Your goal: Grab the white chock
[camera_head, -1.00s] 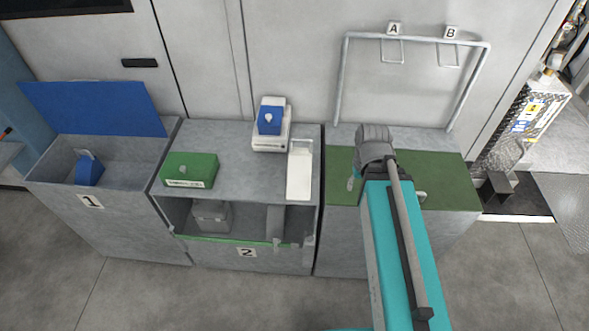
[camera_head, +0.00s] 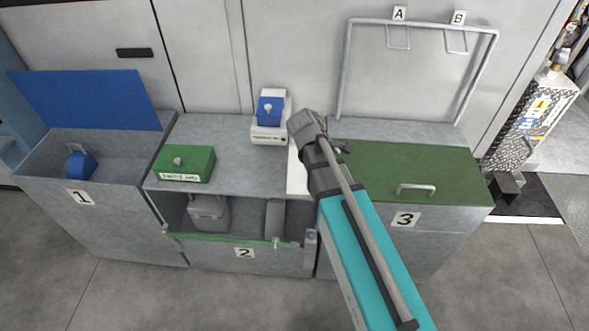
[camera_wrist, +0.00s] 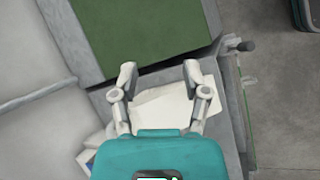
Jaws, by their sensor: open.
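My gripper (camera_wrist: 160,75) is open, with its two fingers spread and nothing held between the tips. A white, flat-looking piece (camera_wrist: 165,106) lies below and between the fingers in the wrist view, on the grey top of cabinet 2. In the head view the same white piece (camera_head: 294,176) shows only as a strip, mostly hidden behind my arm. I cannot tell whether it is the white chock or a tray or sheet bearing it. The fingertips are hidden in the head view.
A white scale (camera_head: 268,134) bears a blue block (camera_head: 270,109). A green box (camera_head: 185,163) stands to its left. Bin 1, with a raised blue lid (camera_head: 85,98), holds a blue piece (camera_head: 81,164). Cabinet 3's green lid (camera_head: 415,165) has a handle. A metal rack (camera_head: 343,70) rises behind.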

